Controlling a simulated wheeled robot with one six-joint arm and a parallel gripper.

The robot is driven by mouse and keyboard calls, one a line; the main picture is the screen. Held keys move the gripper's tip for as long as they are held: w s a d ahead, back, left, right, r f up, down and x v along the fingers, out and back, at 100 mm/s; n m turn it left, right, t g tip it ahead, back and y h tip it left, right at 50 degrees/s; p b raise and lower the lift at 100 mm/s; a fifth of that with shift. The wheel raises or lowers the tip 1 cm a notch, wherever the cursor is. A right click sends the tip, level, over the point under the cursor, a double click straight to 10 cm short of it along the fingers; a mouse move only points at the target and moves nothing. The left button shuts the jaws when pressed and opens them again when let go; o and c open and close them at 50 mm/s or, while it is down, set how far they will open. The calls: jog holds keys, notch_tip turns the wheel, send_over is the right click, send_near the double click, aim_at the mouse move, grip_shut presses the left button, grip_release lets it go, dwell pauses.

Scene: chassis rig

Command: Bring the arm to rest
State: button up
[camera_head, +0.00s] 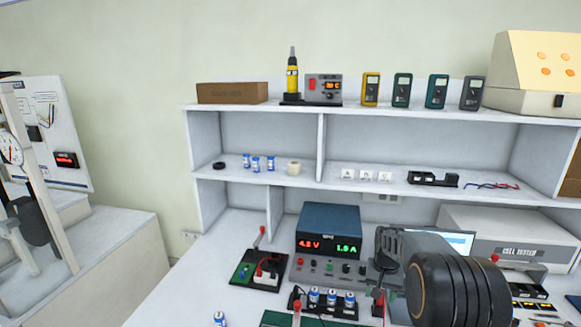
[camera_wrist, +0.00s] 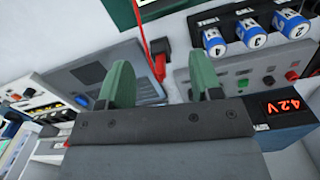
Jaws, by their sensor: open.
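My arm (camera_head: 455,288) reaches in from the lower right of the head view, over the bench. In the wrist view, my gripper (camera_wrist: 164,82) shows two green fingers spread well apart. Nothing is seen between them but the bench scene beyond. A red plug with a red lead (camera_wrist: 158,62) shows beyond the gap between the fingers; I cannot tell its distance from them. In the head view my fingertips are not clear against the dark wrist parts.
A blue power supply (camera_head: 328,230) with lit red and green digits stands left of my arm. Blue-and-white cells (camera_head: 332,297) sit in a holder before it. A laptop (camera_head: 452,242) and cell tester (camera_head: 510,240) are behind and right. Shelves (camera_head: 250,112) with meters rise behind.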

jog(key=s+a+r+n+t, duration=0.1)
jog(key=s+a+r, duration=0.2)
jog(key=s, duration=0.4)
jog(key=s+a+r+n+t, duration=0.1)
jog(key=s+a+r+n, duration=0.1)
jog(key=s, duration=0.6)
jog(key=s+a+r+n+t, duration=0.1)
jog(key=s+a+r, duration=0.3)
jog(key=s, duration=0.4)
jog(key=shift+a+r+t, duration=0.3)
jog(key=shift+r+t, duration=0.3)
jog(key=shift+r, duration=0.05)
